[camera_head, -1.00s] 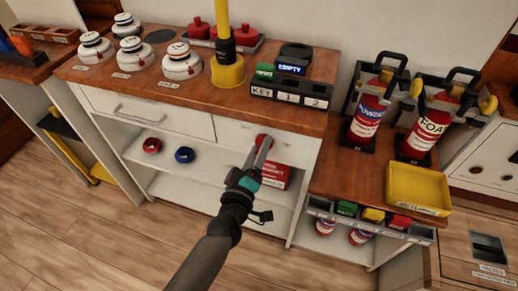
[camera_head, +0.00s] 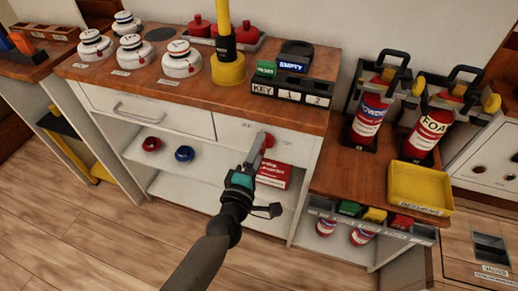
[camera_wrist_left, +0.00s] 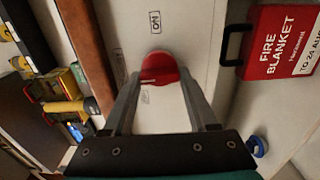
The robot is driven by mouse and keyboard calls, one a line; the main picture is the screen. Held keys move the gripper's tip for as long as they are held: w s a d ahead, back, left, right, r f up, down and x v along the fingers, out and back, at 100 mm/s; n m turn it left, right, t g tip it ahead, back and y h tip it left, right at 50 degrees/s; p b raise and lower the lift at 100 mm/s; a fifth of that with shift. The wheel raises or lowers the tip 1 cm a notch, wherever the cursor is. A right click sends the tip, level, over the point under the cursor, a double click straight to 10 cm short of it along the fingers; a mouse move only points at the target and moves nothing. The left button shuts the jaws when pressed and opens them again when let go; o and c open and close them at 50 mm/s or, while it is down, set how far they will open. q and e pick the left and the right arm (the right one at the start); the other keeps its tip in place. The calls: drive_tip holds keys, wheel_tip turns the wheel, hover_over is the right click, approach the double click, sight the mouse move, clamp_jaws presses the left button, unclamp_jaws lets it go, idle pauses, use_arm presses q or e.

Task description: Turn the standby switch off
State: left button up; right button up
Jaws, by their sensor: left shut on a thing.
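The standby switch is a red round knob (camera_head: 269,140) on the white front panel below the counter, right of the drawer. It also shows in the left wrist view (camera_wrist_left: 160,68), with an "ON" label beside it and a pale mark on its face. My left gripper (camera_head: 261,141) reaches up to the panel from below. In the left wrist view its fingers (camera_wrist_left: 160,78) stand on either side of the knob, shut on it. The fingers hide part of the knob's edge, and I cannot tell its exact setting. My right gripper is not in view.
A red fire blanket box (camera_head: 273,174) sits on the shelf just below the knob. A red ring (camera_head: 152,144) and a blue ring (camera_head: 185,154) lie further left. The counter above holds a key rack (camera_head: 290,93) and a yellow-based post (camera_head: 228,70). Extinguishers stand at right.

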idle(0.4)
use_arm(q)
drive_tip(key=o, duration=1.4)
drive_tip(key=shift+c, duration=0.2)
drive_tip(key=p+v, duration=0.2)
drive_tip(key=v, duration=1.3)
drive_tip(key=shift+s, duration=0.15)
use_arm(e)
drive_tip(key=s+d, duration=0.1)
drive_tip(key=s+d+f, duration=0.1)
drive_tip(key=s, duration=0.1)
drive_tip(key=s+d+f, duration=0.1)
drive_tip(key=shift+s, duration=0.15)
